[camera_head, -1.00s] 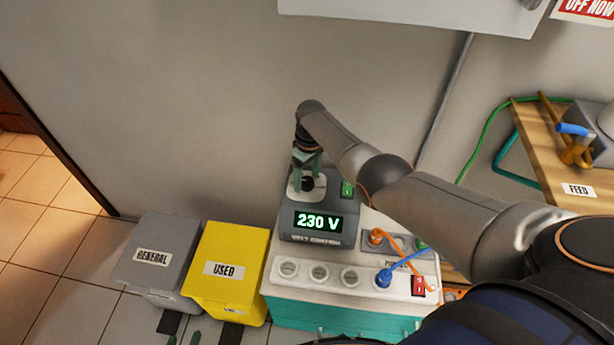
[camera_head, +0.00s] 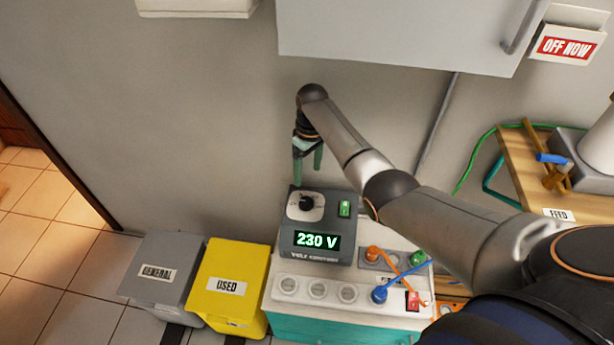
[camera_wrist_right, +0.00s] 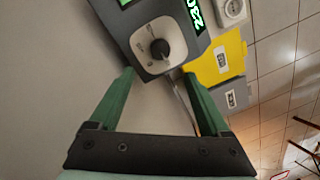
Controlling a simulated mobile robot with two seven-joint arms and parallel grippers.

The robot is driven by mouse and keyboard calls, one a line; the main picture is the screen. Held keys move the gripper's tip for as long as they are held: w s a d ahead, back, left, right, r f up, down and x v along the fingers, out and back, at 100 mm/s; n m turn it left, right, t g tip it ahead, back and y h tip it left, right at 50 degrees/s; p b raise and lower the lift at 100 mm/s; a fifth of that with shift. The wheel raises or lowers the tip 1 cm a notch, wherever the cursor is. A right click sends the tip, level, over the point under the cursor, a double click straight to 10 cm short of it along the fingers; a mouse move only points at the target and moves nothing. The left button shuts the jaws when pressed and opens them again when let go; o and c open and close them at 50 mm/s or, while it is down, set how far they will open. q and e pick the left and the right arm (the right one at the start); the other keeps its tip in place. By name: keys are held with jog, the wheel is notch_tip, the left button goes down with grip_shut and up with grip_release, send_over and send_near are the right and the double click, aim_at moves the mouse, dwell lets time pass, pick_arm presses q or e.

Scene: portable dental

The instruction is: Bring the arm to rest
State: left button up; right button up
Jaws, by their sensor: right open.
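My right gripper (camera_head: 307,165) is open and empty, with green fingers pointing down, just above the grey voltage box. The box (camera_head: 290,240) has a black knob (camera_head: 306,202) on a pale plate, a green switch (camera_head: 345,208) and a display (camera_head: 317,240) reading 230 V. In the right wrist view the knob (camera_wrist_right: 160,49) lies beyond and between the open fingertips (camera_wrist_right: 158,80), apart from them. My right arm reaches in from the right of the head view. My left gripper is not in view.
A grey GENERAL bin (camera_head: 163,268) and a yellow USED bin (camera_head: 229,282) stand left of the white socket panel (camera_head: 330,308), which has orange and blue plugs. A wall cabinet (camera_head: 400,30) hangs above. A wooden FEED bench (camera_head: 530,165) stands at right.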

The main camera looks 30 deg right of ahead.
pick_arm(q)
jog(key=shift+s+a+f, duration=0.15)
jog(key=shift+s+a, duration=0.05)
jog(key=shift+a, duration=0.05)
pick_arm(e)
jog(key=shift+r, duration=0.4)
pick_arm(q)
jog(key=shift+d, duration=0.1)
